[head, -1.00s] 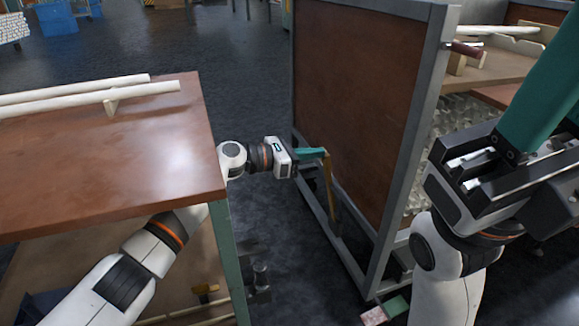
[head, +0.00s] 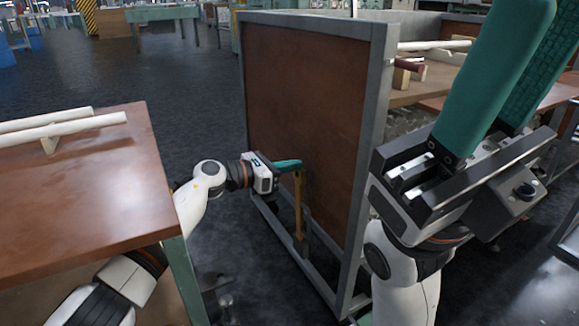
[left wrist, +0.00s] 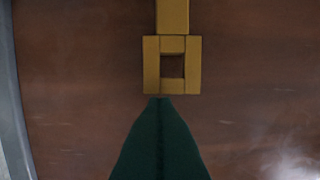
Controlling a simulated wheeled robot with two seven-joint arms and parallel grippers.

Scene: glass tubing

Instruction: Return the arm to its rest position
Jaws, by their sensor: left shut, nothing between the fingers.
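My left arm comes in from the left, past the wooden table. Its gripper (head: 290,164) has teal fingers pressed together with nothing between them. They point at the brown panel of a grey-framed cart (head: 310,110). A yellow upright piece (head: 299,205) stands by the fingertips. In the left wrist view the shut fingers (left wrist: 160,100) end just below a yellow square frame (left wrist: 150,65) with a hole; whether they touch it I cannot tell. My right gripper (head: 548,25) is raised at the right, its two teal fingers apart, seemingly empty.
A wooden table (head: 80,200) with white tubes (head: 65,130) on a support is at left. Behind the panel, another white tube (head: 435,45) and a dark red piece (head: 410,66) lie on a wooden surface. Dark floor (head: 190,100) is open between table and cart.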

